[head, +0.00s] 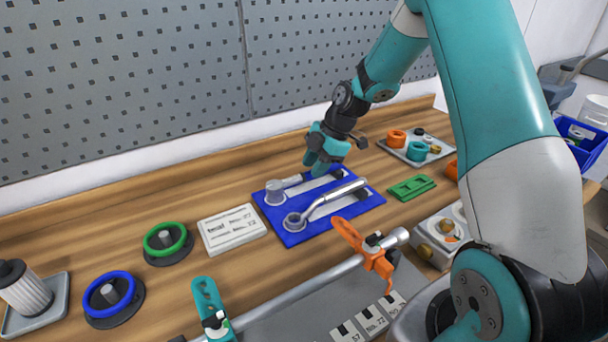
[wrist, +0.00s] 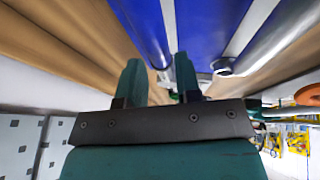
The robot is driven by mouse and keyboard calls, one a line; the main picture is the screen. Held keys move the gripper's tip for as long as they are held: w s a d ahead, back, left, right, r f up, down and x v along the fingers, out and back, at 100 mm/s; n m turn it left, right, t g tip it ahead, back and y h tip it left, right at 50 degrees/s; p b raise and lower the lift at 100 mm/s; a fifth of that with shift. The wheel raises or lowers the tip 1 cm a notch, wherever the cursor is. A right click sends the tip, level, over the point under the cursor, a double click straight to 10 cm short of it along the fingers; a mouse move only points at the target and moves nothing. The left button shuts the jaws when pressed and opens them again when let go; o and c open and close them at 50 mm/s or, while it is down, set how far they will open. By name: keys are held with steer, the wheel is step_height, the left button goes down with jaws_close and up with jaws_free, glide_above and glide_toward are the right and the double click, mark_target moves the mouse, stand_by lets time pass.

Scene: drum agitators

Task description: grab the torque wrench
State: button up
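A blue tray (head: 355,207) on the bench holds two long metal tools in light slots. The front one is a wrench (head: 335,198) with a ring head at its left end and a chrome handle slanting up right. The rear one (head: 275,191) has a thick grey round head and a handle partly hidden by my gripper. I cannot tell for certain which is the torque wrench. My gripper (head: 319,168) is low over the rear tool's handle.
A white label plate (head: 232,229) lies left of the tray, a green part (head: 411,187) right of it. A grey tray (head: 418,147) with orange and teal rings stands behind. A shaft with an orange clamp (head: 362,252) lies in front. A perforated wall panel (head: 130,80) closes the back.

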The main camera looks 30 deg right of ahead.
mark_target(309, 171)
steer(key=shift+p+x, duration=0.35)
steer(key=shift+x, duration=1.6)
jaws_close()
steer(key=shift+w+r, duration=0.1)
steer(key=shift+r, duration=0.1)
